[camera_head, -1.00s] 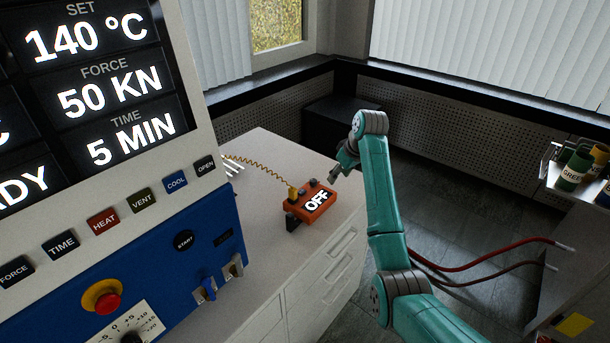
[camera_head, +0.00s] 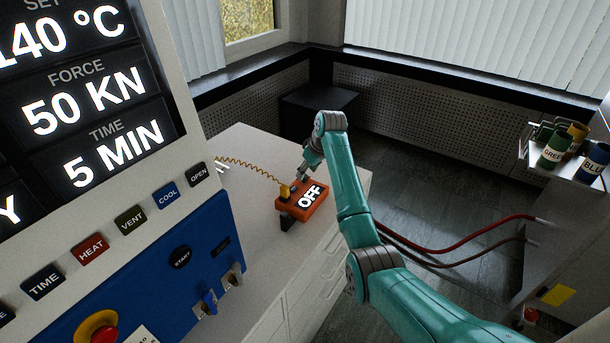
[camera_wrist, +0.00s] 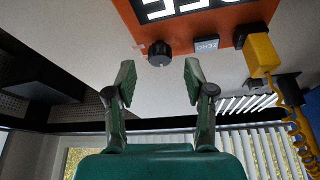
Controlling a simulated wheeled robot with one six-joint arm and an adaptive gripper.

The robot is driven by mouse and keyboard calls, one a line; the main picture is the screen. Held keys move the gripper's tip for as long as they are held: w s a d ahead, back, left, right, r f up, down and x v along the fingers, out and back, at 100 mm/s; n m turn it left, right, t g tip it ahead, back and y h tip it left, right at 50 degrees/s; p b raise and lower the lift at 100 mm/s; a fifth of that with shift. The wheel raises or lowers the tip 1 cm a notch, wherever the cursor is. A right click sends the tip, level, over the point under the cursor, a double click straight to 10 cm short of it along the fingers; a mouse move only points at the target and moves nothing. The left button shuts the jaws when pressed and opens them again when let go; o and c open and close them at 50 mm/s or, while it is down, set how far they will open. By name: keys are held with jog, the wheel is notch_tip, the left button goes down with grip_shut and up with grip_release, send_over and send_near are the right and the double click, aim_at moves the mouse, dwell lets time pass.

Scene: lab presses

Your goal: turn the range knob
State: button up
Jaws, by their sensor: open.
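An orange meter box (camera_head: 302,207) with a lit OFF display sits on the white bench top. A round black knob (camera_wrist: 159,53) is on its edge face in the wrist view, beside a small labelled button (camera_wrist: 206,44). I take this to be the range knob, but its label is unreadable. My gripper (camera_wrist: 160,82) is open and empty. Its fingertips are apart on either side of the knob's line, short of it, and do not appear to touch it. In the head view my gripper (camera_head: 305,175) is at the box's far edge, and the knob is hard to make out there.
A yellow plug (camera_wrist: 261,54) with a coiled yellow cord (camera_wrist: 292,115) is on the box beside the button. The press panel (camera_head: 165,265) stands to the left. Red hoses (camera_head: 460,246) and a shelf with cans (camera_head: 557,152) are at right.

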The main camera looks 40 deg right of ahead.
aim_at(304, 179)
jog(key=shift+x, duration=1.45)
grip_shut()
